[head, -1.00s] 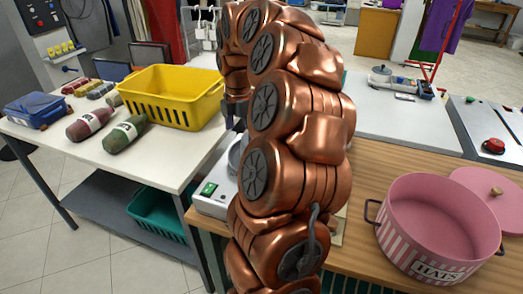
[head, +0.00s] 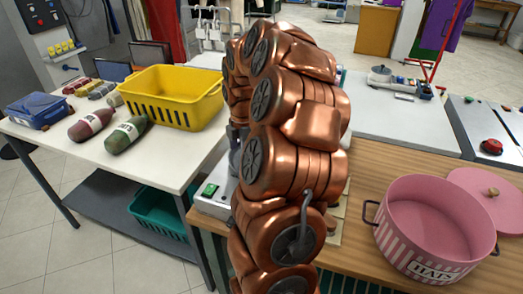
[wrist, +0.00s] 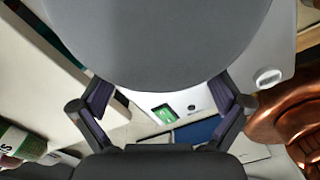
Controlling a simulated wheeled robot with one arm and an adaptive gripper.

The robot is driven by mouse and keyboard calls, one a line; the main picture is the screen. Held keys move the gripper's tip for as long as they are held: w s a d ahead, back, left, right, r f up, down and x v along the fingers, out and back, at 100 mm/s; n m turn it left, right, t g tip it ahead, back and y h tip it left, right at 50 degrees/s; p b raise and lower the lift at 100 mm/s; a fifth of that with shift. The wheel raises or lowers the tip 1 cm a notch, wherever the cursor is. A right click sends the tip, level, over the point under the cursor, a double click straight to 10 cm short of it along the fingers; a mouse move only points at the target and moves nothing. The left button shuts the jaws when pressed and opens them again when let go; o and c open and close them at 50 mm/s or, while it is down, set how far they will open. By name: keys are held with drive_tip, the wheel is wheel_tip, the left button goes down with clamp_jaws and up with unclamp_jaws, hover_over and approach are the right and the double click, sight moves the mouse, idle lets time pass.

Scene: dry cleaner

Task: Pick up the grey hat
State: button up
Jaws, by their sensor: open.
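The grey hat (wrist: 155,40) fills the upper middle of the wrist view as a large, smooth, rounded grey shape. Its lower edge lies between the two fingers of my gripper (wrist: 163,104). The fingers are spread apart, one on each side of that edge, and I cannot tell whether they touch it. In the head view my copper arm hides most of the hat and of my gripper; only a small grey part shows beside the arm, above a white device (head: 211,201) with a green switch.
A pink hat box (head: 425,235) stands open on the wooden table, its lid (head: 480,205) behind it. On the white table to the left are a yellow basket (head: 165,108), a green bottle (head: 125,135), a dark red bottle (head: 88,124) and a blue box (head: 36,107).

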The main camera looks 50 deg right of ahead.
drive_tip(key=c, duration=1.9)
drive_tip(key=shift+d, duration=0.1)
